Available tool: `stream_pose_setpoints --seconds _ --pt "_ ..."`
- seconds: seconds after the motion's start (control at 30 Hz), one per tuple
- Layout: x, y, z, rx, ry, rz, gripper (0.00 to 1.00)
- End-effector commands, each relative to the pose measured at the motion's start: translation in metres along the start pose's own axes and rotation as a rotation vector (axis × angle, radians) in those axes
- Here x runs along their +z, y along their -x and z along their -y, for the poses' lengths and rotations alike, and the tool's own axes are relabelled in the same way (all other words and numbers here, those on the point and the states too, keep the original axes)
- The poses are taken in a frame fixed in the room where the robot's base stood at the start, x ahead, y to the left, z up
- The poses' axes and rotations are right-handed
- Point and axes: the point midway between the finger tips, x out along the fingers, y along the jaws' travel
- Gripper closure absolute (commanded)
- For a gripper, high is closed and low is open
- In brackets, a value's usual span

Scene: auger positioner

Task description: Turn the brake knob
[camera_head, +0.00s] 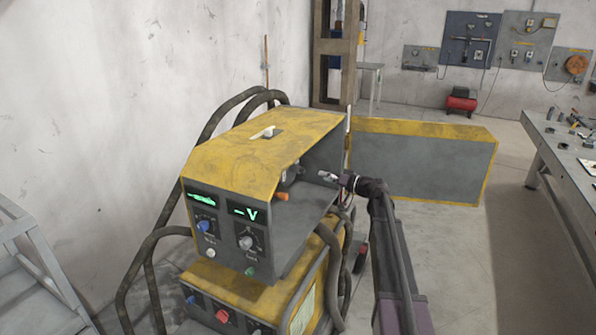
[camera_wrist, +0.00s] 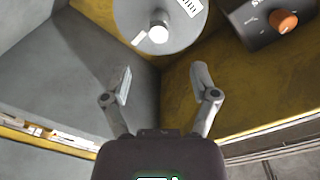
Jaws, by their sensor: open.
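An orange knob (camera_wrist: 284,21) sits on a dark box (camera_wrist: 262,26) at the upper right of the wrist view. It also shows as a small orange spot (camera_head: 281,196) inside the open side of the upper yellow-grey unit (camera_head: 255,145) in the head view. A grey disc (camera_wrist: 190,25) with a white round knob (camera_wrist: 158,33) is at the top middle of the wrist view. I cannot tell which knob is the brake knob. My gripper (camera_wrist: 163,83) is open and empty, apart from both knobs. In the head view my gripper (camera_head: 329,177) is at the unit's open right side.
A yellow-edged grey panel (camera_head: 425,165) stands behind my arm. A workbench (camera_head: 560,150) is at right.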

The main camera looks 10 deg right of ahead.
Motion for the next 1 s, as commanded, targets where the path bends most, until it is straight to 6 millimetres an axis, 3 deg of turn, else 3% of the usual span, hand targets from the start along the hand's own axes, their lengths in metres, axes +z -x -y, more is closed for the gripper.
stream_pose_setpoints --seconds 0.6,1.0 --pt "-0.001 -0.091 -0.001 0.0 0.0 0.0 0.23" --pt "-0.001 -0.11 -0.001 0.001 0.0 -0.001 0.23"
